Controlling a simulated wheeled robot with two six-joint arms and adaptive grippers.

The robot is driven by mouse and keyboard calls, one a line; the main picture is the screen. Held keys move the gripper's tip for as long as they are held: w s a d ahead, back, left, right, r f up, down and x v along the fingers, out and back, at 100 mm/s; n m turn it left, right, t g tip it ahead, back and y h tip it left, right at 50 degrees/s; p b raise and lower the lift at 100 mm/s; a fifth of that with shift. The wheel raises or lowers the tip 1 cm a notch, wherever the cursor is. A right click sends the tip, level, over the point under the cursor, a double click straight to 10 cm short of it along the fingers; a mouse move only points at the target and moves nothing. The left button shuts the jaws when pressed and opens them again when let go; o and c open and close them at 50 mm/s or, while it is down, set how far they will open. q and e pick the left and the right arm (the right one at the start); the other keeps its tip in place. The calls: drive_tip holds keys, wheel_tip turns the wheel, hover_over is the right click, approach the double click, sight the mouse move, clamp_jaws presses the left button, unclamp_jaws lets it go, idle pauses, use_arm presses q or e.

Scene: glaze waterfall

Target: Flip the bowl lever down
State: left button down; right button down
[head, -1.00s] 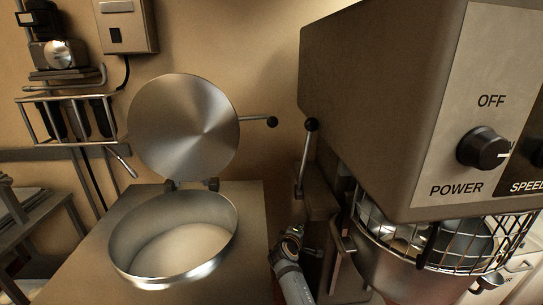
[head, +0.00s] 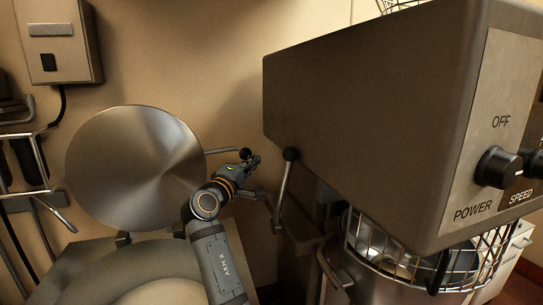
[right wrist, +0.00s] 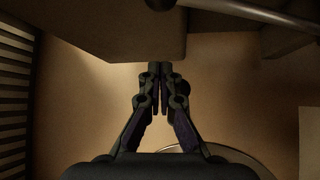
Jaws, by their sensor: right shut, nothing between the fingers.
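The bowl lever (head: 283,190) is a metal rod with a black ball knob (head: 291,154) on the left side of the mixer; it stands nearly upright, knob up. My right gripper (head: 254,161) is shut and empty, a little left of the lever and at about knob height, apparently apart from it. In the right wrist view the shut fingertips (right wrist: 160,68) point toward the mixer's underside, and a rod with a dark knob (right wrist: 160,4) crosses the top edge. My left gripper is not in view.
The mixer housing (head: 370,120) overhangs a bowl behind a wire guard (head: 372,245). A round lid (head: 135,165) stands open at left, its handle knob (head: 245,154) close beside my right gripper. A wall box (head: 62,42) hangs at upper left.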

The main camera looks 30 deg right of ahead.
drive_tip(key=p+x, duration=0.5)
drive_tip(key=x, duration=0.5)
drive_tip(key=s, duration=0.1)
drive_tip(key=s+p, duration=0.1)
drive_tip(key=s, duration=0.1)
drive_tip(key=shift+s+d+f, duration=0.4)
